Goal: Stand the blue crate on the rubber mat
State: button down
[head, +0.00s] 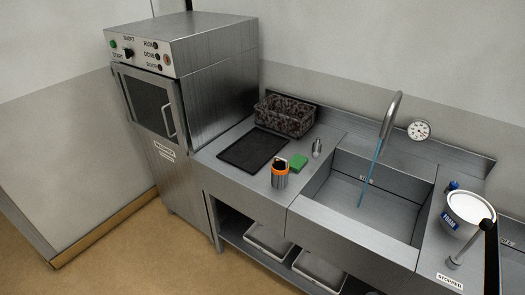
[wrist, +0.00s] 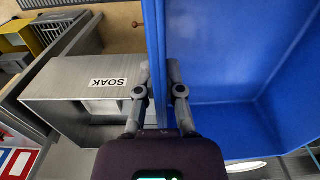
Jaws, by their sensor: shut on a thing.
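The blue crate (wrist: 225,60) fills the right half of the wrist view, close to the camera. My gripper (wrist: 158,85) is shut on its wall, with one finger on each side. The crate's far parts run out of the frame, and it does not show in the head view. The rubber mat (head: 253,150), a flat black rectangle, lies on the steel counter just right of the hooded machine in the head view. Its top looks bare. My gripper is not seen in the head view.
A dark mottled basket (head: 284,116) stands behind the mat. An orange-and-black tin (head: 280,174), a green sponge (head: 298,163) and a small metal shaker (head: 317,147) stand to its right. Beyond is the sink (head: 375,205) with a tall tap. A SOAK label (wrist: 109,83) shows beside the crate.

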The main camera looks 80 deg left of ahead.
aim_at(254, 149)
jog(key=z, duration=0.1)
jog(key=k, duration=1.3)
jog(key=u, duration=2)
jog(key=i, duration=0.45)
jog(key=u, duration=0.05)
